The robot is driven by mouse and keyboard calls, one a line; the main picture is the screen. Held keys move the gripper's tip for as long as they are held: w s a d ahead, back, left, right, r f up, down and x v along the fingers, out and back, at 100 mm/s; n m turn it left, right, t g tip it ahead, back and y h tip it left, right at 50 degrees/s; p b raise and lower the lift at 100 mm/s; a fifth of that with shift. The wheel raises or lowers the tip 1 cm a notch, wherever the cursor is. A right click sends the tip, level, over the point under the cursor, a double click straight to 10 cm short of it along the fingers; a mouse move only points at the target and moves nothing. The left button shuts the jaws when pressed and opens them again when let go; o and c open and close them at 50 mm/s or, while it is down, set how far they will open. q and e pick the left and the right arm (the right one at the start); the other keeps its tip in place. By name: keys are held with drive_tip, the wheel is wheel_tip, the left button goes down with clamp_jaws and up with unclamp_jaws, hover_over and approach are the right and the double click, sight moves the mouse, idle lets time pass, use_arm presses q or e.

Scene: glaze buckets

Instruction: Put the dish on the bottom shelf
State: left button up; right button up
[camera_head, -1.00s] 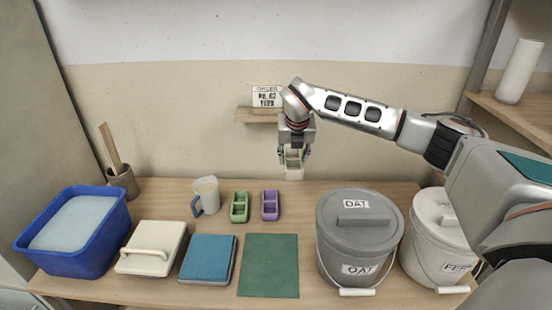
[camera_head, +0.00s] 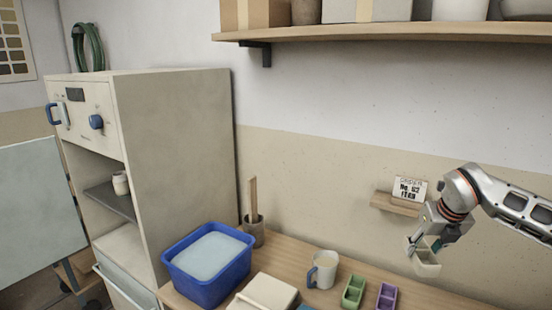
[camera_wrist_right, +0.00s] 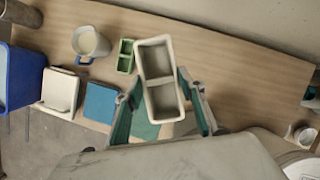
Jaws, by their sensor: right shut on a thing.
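The cream dish (camera_head: 425,266) with two compartments is held in my right gripper (camera_head: 432,245), above the table and in front of the wall, tilted in the head view. In the right wrist view the dish (camera_wrist_right: 152,62) sits between the two fingers (camera_wrist_right: 160,95), which are shut on it. A pale cabinet (camera_head: 175,150) at the left has an open front with a grey upper shelf (camera_head: 106,199) bearing a small cup. A lower pale shelf (camera_head: 117,245) shows beneath it and looks empty where visible. My left gripper is not in view.
On the table stand a blue tub (camera_head: 205,285), a mug (camera_head: 323,268), a green dish (camera_head: 353,290) and a purple dish (camera_head: 386,296). A wall shelf (camera_head: 395,204) holds a sign beside my right gripper. A long shelf (camera_head: 390,31) runs overhead.

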drive_tip(key=s+a+f+m+g+b, duration=0.1)
drive_tip(key=s+a+m+g, duration=0.3)
drive_tip(key=m, duration=1.3)
drive_tip(key=s+a+f+m+g+b, duration=0.1)
drive_tip(key=s+a+f+m+g, duration=0.2)
drive_tip(key=s+a+m, duration=0.8)
drive_tip(key=s+m+g, duration=0.2)
drive_tip(key=s+m, duration=0.3)
drive_tip(key=m, duration=0.2)
drive_tip(key=shift+f, duration=0.15)
